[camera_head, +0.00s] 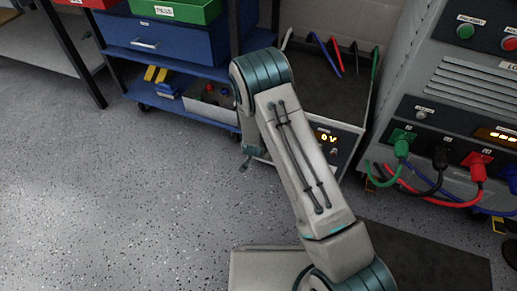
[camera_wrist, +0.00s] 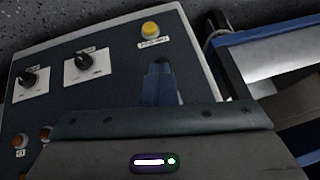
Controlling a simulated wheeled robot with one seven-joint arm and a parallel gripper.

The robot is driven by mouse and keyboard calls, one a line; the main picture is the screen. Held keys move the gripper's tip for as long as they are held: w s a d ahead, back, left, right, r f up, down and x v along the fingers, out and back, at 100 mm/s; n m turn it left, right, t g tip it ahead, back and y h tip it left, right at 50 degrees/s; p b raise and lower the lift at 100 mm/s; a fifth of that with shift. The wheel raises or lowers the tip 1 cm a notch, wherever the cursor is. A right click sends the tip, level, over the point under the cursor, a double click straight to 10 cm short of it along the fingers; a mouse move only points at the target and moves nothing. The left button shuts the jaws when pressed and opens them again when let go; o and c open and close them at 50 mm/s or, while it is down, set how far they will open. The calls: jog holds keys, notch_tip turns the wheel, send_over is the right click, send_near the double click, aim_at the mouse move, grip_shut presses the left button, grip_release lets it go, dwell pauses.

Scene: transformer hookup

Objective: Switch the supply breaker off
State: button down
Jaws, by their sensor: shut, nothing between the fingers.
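The labels are too small to read, and I cannot tell which control is the supply breaker. My gripper (camera_wrist: 160,68) is shut and empty in front of the panel, just below the yellow button in the picture. In the head view a grey unit with a 0V display (camera_head: 328,137) stands partly behind my arm.
A blue cart (camera_head: 170,42) holds bins and a small grey box (camera_head: 210,97). A tall cabinet (camera_head: 470,75) at the right has green, black, red and blue cables plugged in. The speckled floor (camera_head: 110,200) at the left is clear.

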jog(key=shift+s+d+f, duration=0.1)
jog(key=shift+s+f, duration=0.05)
jog(key=shift+f, duration=0.05)
jog(key=s+a+r+p, duration=0.1)
jog(key=s+r+p, duration=0.1)
jog(key=s, duration=0.4)
jog(key=s+a+r+p, duration=0.1)
jog(key=s+r+p, duration=0.2)
jog(key=s, duration=0.3)
jog(key=shift+a, duration=0.25)
jog(key=shift+w+r, duration=0.1)
